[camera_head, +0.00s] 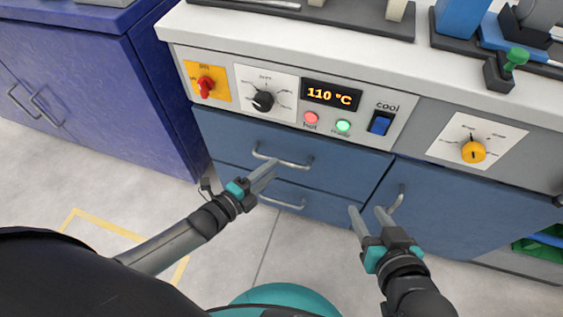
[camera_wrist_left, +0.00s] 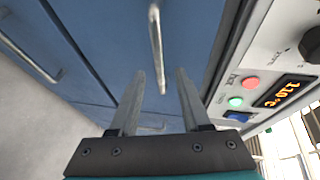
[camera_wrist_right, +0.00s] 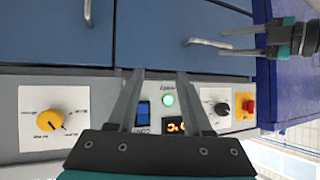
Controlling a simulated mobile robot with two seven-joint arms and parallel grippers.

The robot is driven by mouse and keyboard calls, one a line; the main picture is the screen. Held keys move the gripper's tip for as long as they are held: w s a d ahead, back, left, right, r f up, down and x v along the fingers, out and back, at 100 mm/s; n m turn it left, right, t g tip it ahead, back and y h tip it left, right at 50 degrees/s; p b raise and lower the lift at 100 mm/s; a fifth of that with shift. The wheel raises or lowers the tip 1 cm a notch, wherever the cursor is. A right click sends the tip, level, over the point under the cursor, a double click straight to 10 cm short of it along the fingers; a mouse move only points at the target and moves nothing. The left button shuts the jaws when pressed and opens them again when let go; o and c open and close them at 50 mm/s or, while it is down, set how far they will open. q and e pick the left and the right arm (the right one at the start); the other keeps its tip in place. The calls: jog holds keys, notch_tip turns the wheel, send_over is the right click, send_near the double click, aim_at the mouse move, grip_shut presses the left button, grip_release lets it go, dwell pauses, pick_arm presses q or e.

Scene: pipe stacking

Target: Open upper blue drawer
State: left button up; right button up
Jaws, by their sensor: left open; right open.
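The upper blue drawer (camera_head: 345,168) is shut flush in the cabinet below the control panel. Its silver bar handle (camera_head: 285,163) runs across its front. My left gripper (camera_head: 266,174) is open at the handle's left part. In the left wrist view the handle (camera_wrist_left: 156,45) lies lengthwise between the open fingers (camera_wrist_left: 162,72); whether they surround it in depth I cannot tell. The right wrist view shows the handle (camera_wrist_right: 208,43) with my left gripper's fingers close to it. My right gripper (camera_head: 366,208) is open and empty, in front of the cabinet to the right.
A lower drawer handle (camera_head: 283,203) sits below. A cupboard door handle (camera_head: 397,199) is close to my right gripper. The control panel has a red switch (camera_head: 205,85), knobs and buttons above the drawer. A purple cabinet (camera_head: 100,85) stands at left. The floor in front is clear.

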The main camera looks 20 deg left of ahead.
aim_at(281, 160)
pick_arm(q)
jog(key=shift+b+x, duration=1.2)
jog(key=shift+x, duration=1.35)
pick_arm(e)
jog(key=shift+a+r+t+y, duration=0.4)
jog(key=shift+a+t, duration=0.2)
jog(key=shift+t, duration=0.15)
jog(key=shift+a+r+t+y, duration=0.4)
jog(key=shift+a+t, duration=0.2)
jog(key=shift+t, duration=0.1)
jog(key=shift+a+r+t+y, duration=0.4)
jog(key=shift+a+t, duration=0.2)
jog(key=shift+t, duration=0.15)
pick_arm(q)
grip_shut()
